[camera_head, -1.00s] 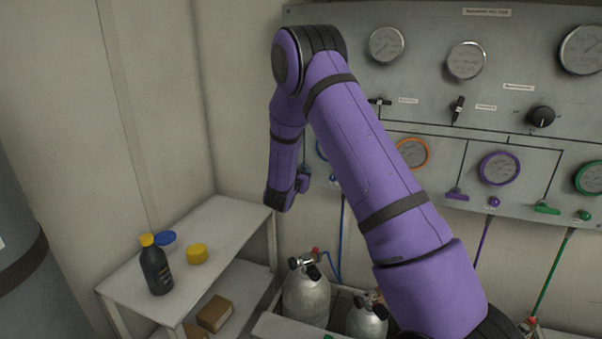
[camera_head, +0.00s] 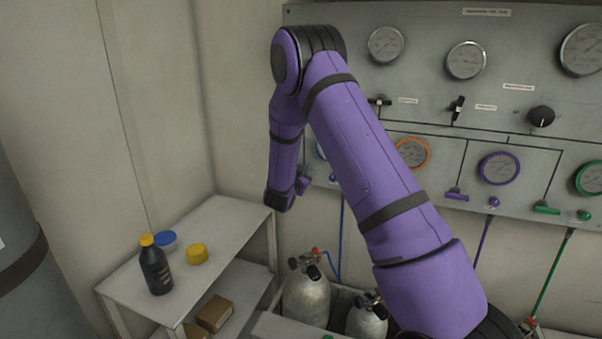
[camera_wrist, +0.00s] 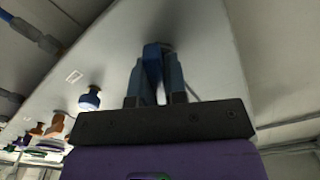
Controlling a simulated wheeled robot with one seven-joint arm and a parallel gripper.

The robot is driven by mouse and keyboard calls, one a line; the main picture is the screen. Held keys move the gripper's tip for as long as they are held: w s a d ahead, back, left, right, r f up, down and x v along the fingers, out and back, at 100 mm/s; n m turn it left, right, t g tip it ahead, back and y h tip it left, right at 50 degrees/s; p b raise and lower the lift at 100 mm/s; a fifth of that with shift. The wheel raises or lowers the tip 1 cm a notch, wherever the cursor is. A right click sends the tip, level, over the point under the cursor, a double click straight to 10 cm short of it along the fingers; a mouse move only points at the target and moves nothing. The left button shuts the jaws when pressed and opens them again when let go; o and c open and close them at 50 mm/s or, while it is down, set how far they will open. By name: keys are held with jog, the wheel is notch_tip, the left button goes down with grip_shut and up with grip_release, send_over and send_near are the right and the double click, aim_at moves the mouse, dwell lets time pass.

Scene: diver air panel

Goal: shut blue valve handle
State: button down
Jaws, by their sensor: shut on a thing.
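In the wrist view, the blue valve handle (camera_wrist: 152,62) sticks out from the grey panel (camera_wrist: 205,50). My gripper (camera_wrist: 157,72) has its two bluish fingers on either side of the handle, closed on it. A round blue knob (camera_wrist: 89,98) sits on the panel to the left, apart from the fingers. In the head view, my arm hides the blue handle and my fingertips. Only part of a blue gauge rim (camera_head: 319,149) shows beside my forearm.
Orange, purple (camera_head: 499,168) and green gauges, with purple (camera_head: 456,195) and green handles, line the panel to the right. A shelf (camera_head: 215,222) at left holds a dark bottle (camera_head: 155,268) and yellow and blue lids. Gas cylinders (camera_head: 305,295) stand below the panel.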

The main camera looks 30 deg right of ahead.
jog(key=m, duration=0.6)
jog(key=shift+f, duration=0.1)
jog(key=m, duration=0.6)
jog(key=shift+s+f+m, duration=0.1)
jog(key=shift+m, duration=0.3)
jog(key=c, duration=1.1)
grip_release()
jog(key=shift+c, duration=0.2)
jog(key=v, duration=1)
jog(key=shift+s+a, duration=0.3)
